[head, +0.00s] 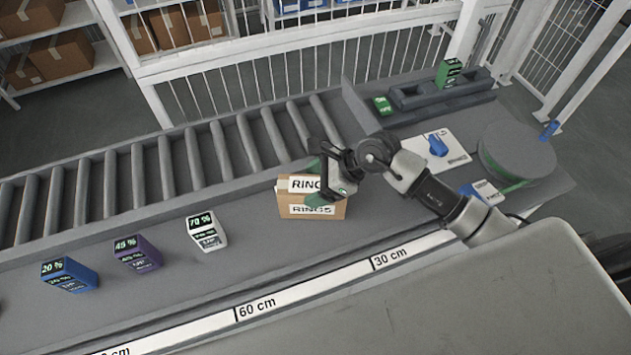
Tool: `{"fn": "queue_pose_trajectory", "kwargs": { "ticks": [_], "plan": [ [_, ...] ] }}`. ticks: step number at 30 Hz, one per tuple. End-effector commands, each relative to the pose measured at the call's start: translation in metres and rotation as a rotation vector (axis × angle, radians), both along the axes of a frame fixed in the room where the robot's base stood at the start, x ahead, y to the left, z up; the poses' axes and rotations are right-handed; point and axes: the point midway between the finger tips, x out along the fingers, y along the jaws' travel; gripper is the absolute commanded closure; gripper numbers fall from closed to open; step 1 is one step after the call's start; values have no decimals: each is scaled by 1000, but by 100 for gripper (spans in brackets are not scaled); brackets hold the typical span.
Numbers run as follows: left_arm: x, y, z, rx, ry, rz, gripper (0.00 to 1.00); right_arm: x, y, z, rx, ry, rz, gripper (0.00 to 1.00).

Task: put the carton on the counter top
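The carton (286,203) is a small brown box with white RINGS labels on its top and front. It sits on, or just over, the grey strip in front of the rollers. My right gripper (318,184) reaches in from the right over the carton's right part, one finger towards its back edge and one in front of its face. The finger covers part of the labels. Whether the fingers press on the carton cannot be told. The pale grey counter top (470,310) at the lower right is bare where it shows. My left gripper is out of view.
A white box (207,232), a purple box (138,254) and a blue box (69,275) stand left on the strip. A marked ruler edge (310,286) runs along its front. Rollers (180,165) lie behind. A round grey drum (517,155) stands right.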

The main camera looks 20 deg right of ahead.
Motion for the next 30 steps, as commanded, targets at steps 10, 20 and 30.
{"fn": "queue_pose_trajectory", "kwargs": {
  "ticks": [10, 20, 30],
  "plan": [
    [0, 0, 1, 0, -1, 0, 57, 0, 0, 1, 0, 1, -1, 13],
    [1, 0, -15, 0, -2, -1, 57, -10, -30, 29, -5, -4, 0, 13],
    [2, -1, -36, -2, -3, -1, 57, -27, -72, 75, -2, -1, -1, 13]
  ]
}}
